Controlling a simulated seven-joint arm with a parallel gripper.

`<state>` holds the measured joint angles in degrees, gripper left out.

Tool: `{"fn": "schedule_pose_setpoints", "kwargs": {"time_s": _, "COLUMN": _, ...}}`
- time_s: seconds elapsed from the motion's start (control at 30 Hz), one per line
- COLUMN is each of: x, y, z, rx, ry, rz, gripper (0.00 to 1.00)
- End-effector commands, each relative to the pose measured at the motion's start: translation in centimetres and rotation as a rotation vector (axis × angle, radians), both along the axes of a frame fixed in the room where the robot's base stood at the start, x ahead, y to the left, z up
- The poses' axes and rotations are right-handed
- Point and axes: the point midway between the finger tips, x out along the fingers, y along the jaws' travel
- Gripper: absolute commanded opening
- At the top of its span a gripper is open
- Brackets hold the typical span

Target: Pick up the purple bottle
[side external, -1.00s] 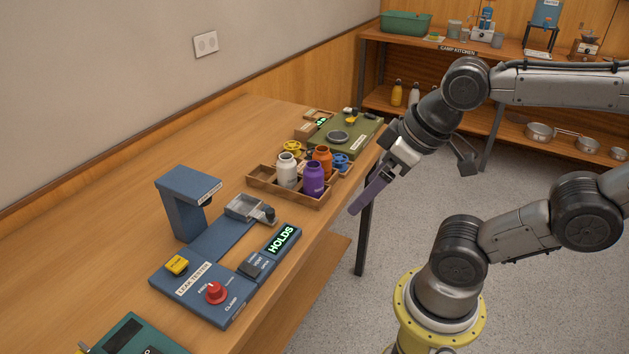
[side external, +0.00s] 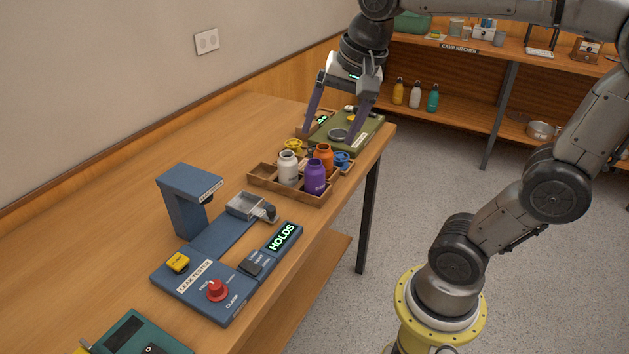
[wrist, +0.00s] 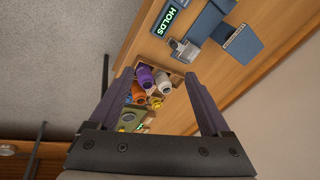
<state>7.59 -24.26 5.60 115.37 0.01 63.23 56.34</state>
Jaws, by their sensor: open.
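The purple bottle (side external: 314,177) stands upright in the wooden tray (side external: 262,184) near the table's right edge. In the wrist view the purple bottle (wrist: 146,76) shows between my fingers, beyond their tips. A white bottle (side external: 288,168) stands to its left and an orange bottle (side external: 323,155) stands just behind it. My gripper (side external: 333,138) is open and empty, its two purple-grey fingers pointing down above the far part of the table, behind and above the bottles. It also shows open in the wrist view (wrist: 160,84).
The blue leak tester (side external: 205,262) stands nearer, its display reading HOLDS. A green board (side external: 362,141) with a round plate lies behind the tray. Yellow and blue lids (side external: 341,159) sit near the bottles. The table's left side is clear.

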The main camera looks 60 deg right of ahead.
Motion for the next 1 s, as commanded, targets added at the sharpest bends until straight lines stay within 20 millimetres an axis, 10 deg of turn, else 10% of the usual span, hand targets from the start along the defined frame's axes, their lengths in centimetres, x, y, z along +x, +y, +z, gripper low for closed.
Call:
{"fn": "schedule_pose_setpoints", "kwargs": {"time_s": 0.4, "x": 11.0, "y": -11.9, "z": -5.9, "rx": 0.151, "ry": 0.240, "rz": -0.641, "gripper": 0.81}}
{"fn": "schedule_pose_setpoints", "kwargs": {"time_s": 1.0, "x": 10.8, "y": -14.9, "z": -15.6, "rx": 0.169, "ry": 0.321, "rz": -0.710, "gripper": 0.81}}
